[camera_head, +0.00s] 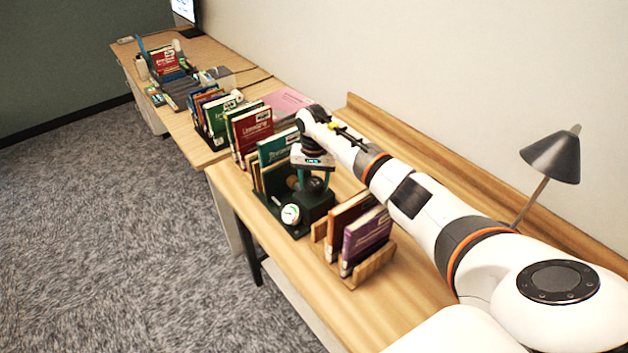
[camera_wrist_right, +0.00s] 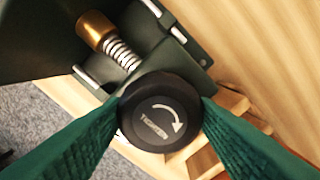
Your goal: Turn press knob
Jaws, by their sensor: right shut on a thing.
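The press (camera_head: 298,222) is a dark green device with a white round gauge, standing on the wooden desk between books. Its knob (camera_wrist_right: 160,112) is round and black in the right wrist view, marked "TIGHTEN" with a white curved arrow. My right gripper (camera_head: 315,183) reaches down over the press. In the right wrist view, its two green ridged fingers (camera_wrist_right: 160,118) touch the knob on both sides, shut on it. A brass cap and a spring (camera_wrist_right: 118,50) show beside the knob. My left gripper is not in view.
A wooden holder with books (camera_head: 365,238) stands close to the right of the press. Green and red books (camera_head: 252,130) stand close behind it. A grey lamp (camera_head: 553,157) is at the right. The front right of the desk (camera_head: 330,300) is clear.

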